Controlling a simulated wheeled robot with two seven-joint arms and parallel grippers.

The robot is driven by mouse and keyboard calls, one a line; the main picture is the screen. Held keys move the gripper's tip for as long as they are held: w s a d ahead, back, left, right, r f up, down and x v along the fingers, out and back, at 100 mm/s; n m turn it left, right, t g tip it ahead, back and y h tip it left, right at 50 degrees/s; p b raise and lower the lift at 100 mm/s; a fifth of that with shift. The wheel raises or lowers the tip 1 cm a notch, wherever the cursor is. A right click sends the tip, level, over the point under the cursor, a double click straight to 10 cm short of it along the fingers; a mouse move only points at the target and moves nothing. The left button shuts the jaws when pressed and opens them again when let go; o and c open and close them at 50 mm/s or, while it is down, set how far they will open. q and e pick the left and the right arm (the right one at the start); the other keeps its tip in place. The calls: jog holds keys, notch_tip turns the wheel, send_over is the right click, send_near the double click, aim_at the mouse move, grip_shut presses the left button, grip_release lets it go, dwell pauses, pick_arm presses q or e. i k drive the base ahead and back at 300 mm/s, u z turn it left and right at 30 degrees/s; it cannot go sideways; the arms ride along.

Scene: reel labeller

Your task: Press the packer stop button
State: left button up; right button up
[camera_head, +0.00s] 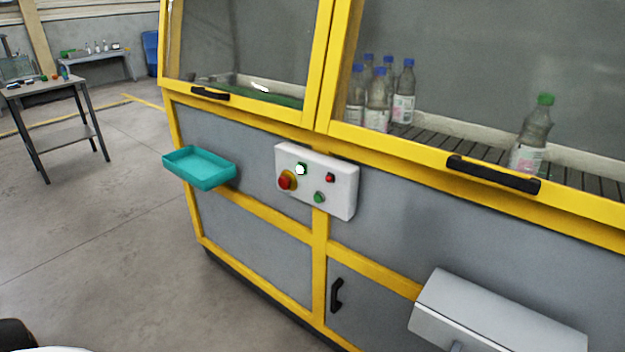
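A white control panel (342,194) is mounted on the front of the yellow-framed machine, in the middle of the head view. It carries a large red button (286,182) on a yellow base at the left, a small red button (330,178) at upper right, a green button (319,197) at lower right, and a white button or lamp (300,169) with a green edge at the top. Any labels are too small to read. Neither gripper shows. Nothing touches the panel.
A teal tray (205,183) sticks out from the machine left of the panel. A grey box (500,318) juts out at lower right. Black handles (492,175) project from the glazed doors. Bottles (404,92) stand inside. The floor (130,250) at left is clear, up to a table (45,90).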

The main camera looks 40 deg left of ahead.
aim_at(284, 182)
jog(key=u, duration=1.4)
jog(key=k, duration=0.7)
jog(key=u, duration=0.4)
jog(key=i, duration=1.4)
jog(key=u, duration=0.45)
